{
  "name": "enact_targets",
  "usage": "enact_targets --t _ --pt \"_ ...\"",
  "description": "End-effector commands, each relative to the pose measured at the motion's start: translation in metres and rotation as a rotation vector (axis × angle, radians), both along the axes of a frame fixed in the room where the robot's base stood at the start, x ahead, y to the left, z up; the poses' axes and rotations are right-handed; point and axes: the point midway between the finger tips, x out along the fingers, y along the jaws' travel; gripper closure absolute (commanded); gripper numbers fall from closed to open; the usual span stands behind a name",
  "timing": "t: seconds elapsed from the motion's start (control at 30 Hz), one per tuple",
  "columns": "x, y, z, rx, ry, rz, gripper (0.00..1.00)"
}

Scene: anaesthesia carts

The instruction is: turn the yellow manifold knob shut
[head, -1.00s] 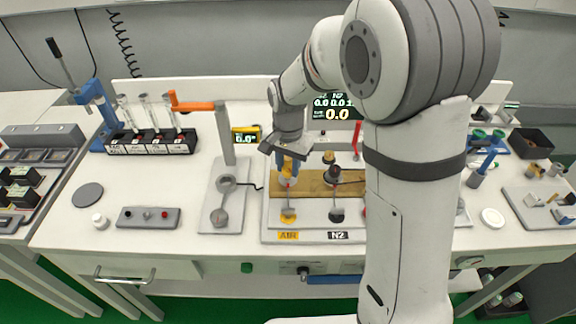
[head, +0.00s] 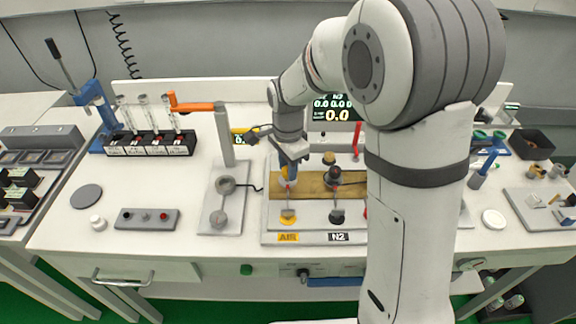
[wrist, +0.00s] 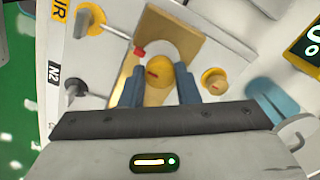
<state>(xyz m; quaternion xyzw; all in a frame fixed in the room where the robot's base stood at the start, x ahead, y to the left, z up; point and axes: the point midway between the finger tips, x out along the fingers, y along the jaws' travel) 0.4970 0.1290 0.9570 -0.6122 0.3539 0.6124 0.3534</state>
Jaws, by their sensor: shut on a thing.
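The yellow manifold knob (wrist: 157,73), with a short red mark on its face, sits between the two blue fingers of my gripper (wrist: 158,90) in the wrist view. My gripper is shut on it. In the head view my gripper (head: 290,184) points down at the manifold panel (head: 313,237), in the column above the yellow AIR label (head: 288,238); the fingers hide most of the knob there. A lower yellow fitting (head: 288,216) is in the same column.
A dark knob (head: 333,175) stands close to the right of my gripper, above the N2 label (head: 338,237). Another yellow-orange knob (wrist: 215,80) shows beside the fingers in the wrist view. A grey post with an orange lever (head: 195,106) stands to the left.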

Motion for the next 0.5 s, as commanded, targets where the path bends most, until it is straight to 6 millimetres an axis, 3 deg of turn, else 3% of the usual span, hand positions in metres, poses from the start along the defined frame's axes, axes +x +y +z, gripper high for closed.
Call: enact_targets --t 0.33,0.37,0.5 --pt "0.0001 0.0000 0.0003 0.000 -0.001 -0.005 0.94" --pt "0.0001 0.0000 0.0003 0.000 -0.001 -0.005 0.71" --pt "0.0001 0.0000 0.0002 0.000 -0.001 -0.004 0.59"
